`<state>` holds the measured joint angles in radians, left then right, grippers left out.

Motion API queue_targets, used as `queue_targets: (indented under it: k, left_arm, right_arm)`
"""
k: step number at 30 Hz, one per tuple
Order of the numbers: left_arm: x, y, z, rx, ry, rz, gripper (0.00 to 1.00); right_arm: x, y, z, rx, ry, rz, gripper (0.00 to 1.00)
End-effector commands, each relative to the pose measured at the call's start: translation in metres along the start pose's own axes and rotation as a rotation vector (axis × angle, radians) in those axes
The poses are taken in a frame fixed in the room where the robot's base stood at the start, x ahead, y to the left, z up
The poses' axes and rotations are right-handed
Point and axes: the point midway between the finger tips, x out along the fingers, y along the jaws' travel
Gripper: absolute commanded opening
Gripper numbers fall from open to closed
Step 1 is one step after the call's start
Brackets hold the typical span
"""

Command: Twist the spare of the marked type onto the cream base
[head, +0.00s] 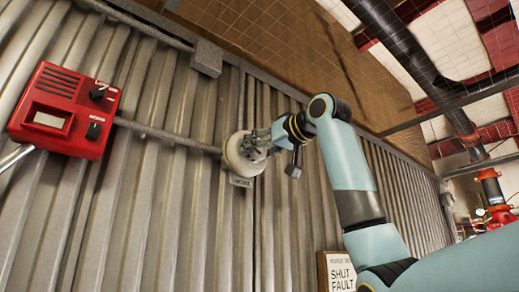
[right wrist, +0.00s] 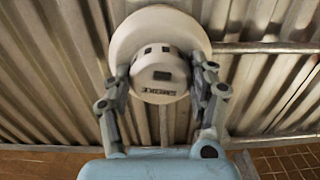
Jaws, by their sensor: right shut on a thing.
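The round cream base (head: 236,153) is on the corrugated metal wall, at the end of a thin conduit. In the right wrist view the wide cream disc (right wrist: 150,28) fills the top middle. A smaller white detector (right wrist: 160,75) with dark slots and a small printed label sits in front of it, and they look in contact. My right gripper (head: 258,143) is shut on the detector, one finger on each side, as the right wrist view (right wrist: 161,88) shows. I cannot tell whether the detector is locked in the base. My left gripper is not in view.
A red box (head: 66,110) with a pale window and dark knobs is on the wall at left. A small grey tag (head: 240,181) is just below the base. A sign reading SHUT FAULT (head: 338,272) stands low. Red pipework (head: 494,195) is at far right.

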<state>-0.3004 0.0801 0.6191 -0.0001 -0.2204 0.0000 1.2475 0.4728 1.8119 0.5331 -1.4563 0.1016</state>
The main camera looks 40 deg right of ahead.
Motion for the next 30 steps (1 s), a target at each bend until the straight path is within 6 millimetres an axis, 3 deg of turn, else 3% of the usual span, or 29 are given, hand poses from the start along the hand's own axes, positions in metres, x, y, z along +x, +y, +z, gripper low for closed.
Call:
queue_targets:
  k: [7,8,14,23,26,30]
  left_arm:
    - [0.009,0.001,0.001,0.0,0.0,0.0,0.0]
    - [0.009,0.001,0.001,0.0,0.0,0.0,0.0]
    - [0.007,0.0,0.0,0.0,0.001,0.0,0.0]
    - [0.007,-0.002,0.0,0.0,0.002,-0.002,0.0]
    - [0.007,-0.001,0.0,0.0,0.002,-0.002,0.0]
    - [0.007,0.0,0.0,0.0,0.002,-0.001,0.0]
  right_arm:
    - [0.0,0.0,0.001,0.233,0.003,-0.001,0.22]
    - [0.0,0.0,0.001,0.255,0.003,-0.001,0.6]
    - [0.0,0.0,0.0,0.246,0.002,-0.001,0.86]
    - [-0.002,0.0,-0.001,0.244,0.003,0.0,0.86]
    - [-0.011,0.001,-0.001,0.243,0.004,0.001,0.86]
    - [-0.037,0.002,-0.001,0.239,0.005,0.004,0.86]
